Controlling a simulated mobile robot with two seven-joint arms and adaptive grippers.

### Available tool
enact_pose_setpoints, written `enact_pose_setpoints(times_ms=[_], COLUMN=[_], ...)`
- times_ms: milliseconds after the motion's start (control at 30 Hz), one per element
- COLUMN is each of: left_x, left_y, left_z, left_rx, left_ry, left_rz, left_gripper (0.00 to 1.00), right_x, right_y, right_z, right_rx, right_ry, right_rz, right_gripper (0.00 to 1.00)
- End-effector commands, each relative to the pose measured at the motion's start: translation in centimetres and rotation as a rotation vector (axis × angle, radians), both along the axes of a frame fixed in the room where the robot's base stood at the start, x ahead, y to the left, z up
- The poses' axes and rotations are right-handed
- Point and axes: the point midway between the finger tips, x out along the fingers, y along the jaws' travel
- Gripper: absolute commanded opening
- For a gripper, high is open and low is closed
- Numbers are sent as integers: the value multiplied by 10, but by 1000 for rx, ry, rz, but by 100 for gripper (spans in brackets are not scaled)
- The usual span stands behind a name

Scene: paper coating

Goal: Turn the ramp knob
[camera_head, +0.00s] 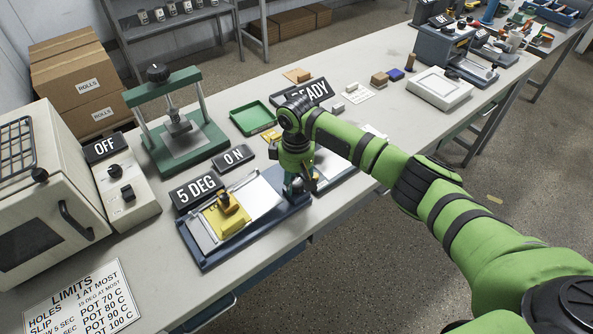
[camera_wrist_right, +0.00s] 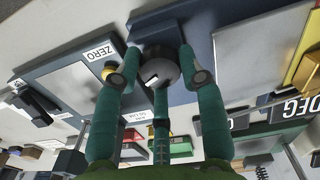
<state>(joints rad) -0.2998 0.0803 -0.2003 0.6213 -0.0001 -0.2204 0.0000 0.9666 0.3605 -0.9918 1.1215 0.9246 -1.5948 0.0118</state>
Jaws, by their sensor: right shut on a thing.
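The ramp knob (camera_wrist_right: 160,72) is a dark grey round knob with a white mark, in the right wrist view. My right gripper (camera_wrist_right: 161,66) is shut on it, with green fingers on either side. In the head view my right gripper (camera_head: 299,184) points down at the right end of the ramp's blue base (camera_head: 262,225) and mostly hides the knob. A light plate (camera_head: 259,194) lies on the base, with a yellow block (camera_head: 228,219) at its left. A sign reading 5 DEG (camera_head: 196,191) stands behind the ramp. My left gripper is not in view.
Behind the ramp are an ON sign (camera_head: 234,157), a green press (camera_head: 180,145) and a green tray (camera_head: 252,119). A READY sign (camera_head: 305,91) stands behind my right arm. A second device marked ZERO (camera_wrist_right: 101,51) is close beside the knob. A limits sheet (camera_head: 75,305) lies front left.

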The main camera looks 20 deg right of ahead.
Motion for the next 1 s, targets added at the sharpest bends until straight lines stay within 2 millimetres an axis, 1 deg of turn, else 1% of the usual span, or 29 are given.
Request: enact_pose_setpoints(times_ms=[33, 100, 400, 700, 1000], left_x=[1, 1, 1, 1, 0], left_y=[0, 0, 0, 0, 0], left_z=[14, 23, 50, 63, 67], left_rx=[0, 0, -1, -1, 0], left_ry=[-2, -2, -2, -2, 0], left_rz=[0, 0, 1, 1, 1], left_gripper=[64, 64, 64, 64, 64], right_x=[-2, -2, -2, -1, 0], right_y=[2, 2, 1, 1, 0], right_z=[6, 5, 3, 1, 0], right_rx=[3, 3, 3, 2, 1], right_ry=[6, 7, 5, 3, 2], right_rz=[-44, -108, -354, -508, -560], right_gripper=[8, 8, 8, 8, 8])
